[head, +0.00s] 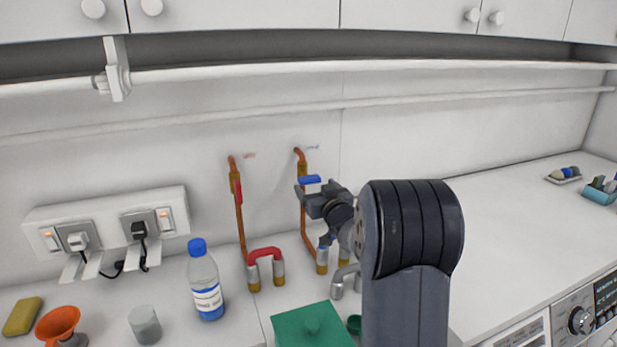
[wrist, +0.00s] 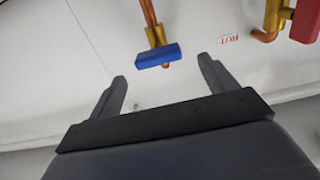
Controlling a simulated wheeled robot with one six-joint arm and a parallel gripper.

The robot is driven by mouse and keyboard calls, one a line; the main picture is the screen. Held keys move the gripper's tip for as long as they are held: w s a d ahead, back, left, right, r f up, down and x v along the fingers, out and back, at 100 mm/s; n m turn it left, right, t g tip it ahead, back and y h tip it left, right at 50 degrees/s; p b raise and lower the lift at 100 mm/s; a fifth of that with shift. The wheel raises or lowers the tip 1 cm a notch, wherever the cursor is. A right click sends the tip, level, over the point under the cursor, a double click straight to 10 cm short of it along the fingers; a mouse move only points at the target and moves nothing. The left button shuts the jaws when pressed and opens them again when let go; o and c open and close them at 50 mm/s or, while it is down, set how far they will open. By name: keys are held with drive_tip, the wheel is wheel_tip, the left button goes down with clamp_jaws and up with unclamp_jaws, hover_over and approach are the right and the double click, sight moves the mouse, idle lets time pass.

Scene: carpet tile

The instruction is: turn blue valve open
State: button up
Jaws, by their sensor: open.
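The blue valve handle (head: 309,179) is on a copper pipe on the back wall, right of the red one. In the wrist view the blue handle (wrist: 158,56) lies crosswise to its pipe, below a brass body (wrist: 155,36). My gripper (wrist: 162,70) is open and empty, with its fingertips apart on either side of the handle in that view. Whether they reach around it in depth I cannot tell. In the head view my gripper (head: 312,196) is at the blue valve and partly hides it and the pipe.
A red valve handle (head: 238,191) lies along its pipe to the left. A red bent pipe piece (head: 265,253), a bottle (head: 205,283), a green box (head: 310,329) and a tap (head: 338,289) stand below on the counter. White rails (head: 230,72) cross the wall above.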

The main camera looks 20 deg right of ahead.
sight(311, 181)
drive_tip(key=shift+w+d+p, duration=0.1)
drive_tip(key=shift+w+p, duration=0.7)
drive_tip(key=shift+w, duration=2.15)
drive_tip(key=shift+c, duration=0.2)
drive_tip(key=c, duration=1)
drive_tip(key=shift+o, duration=0.2)
